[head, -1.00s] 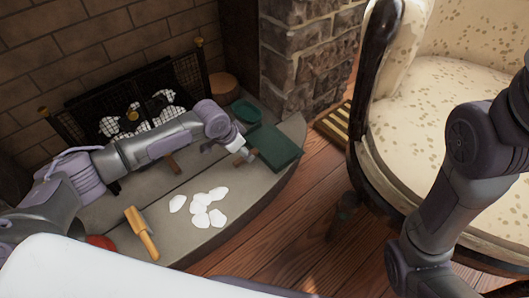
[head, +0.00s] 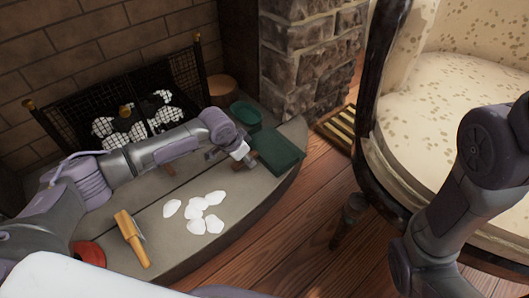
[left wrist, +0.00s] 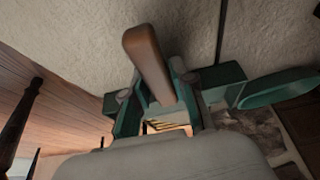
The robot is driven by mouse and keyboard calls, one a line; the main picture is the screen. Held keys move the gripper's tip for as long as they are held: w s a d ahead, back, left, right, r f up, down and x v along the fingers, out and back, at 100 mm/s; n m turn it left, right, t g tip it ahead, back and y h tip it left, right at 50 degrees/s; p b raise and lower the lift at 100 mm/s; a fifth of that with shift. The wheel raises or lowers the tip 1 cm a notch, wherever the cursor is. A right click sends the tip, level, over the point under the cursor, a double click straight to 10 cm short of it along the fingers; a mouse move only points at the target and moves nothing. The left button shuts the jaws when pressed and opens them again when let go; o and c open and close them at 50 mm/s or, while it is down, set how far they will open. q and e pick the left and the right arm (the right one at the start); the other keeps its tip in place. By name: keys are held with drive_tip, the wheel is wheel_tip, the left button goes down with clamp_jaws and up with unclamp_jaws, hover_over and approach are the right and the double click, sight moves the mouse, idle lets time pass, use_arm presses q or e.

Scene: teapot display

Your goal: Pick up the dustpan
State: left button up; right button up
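The dustpan (head: 279,148) is dark green with a brown wooden handle and lies at the right end of the grey stone hearth. My left gripper (head: 243,158) is over the handle, at the left side of the pan. In the left wrist view the brown handle (left wrist: 148,62) stands between the two fingers of my left gripper (left wrist: 158,90), with gaps visible beside it, so the fingers look open. The pan's green body is partly hidden behind the gripper there. My right arm shows at the right of the head view, but its gripper is out of sight.
A green dish-like object (head: 245,113) sits behind the dustpan. White shards (head: 203,212) and a wooden-handled brush (head: 131,238) lie on the hearth (head: 232,245). A red object (head: 88,254) is at lower left. A fire screen (head: 80,128) stands behind; an armchair (head: 440,120) is right.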

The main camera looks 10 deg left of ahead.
use_arm(q)
clamp_jaws()
drive_tip(key=shift+r, duration=0.1)
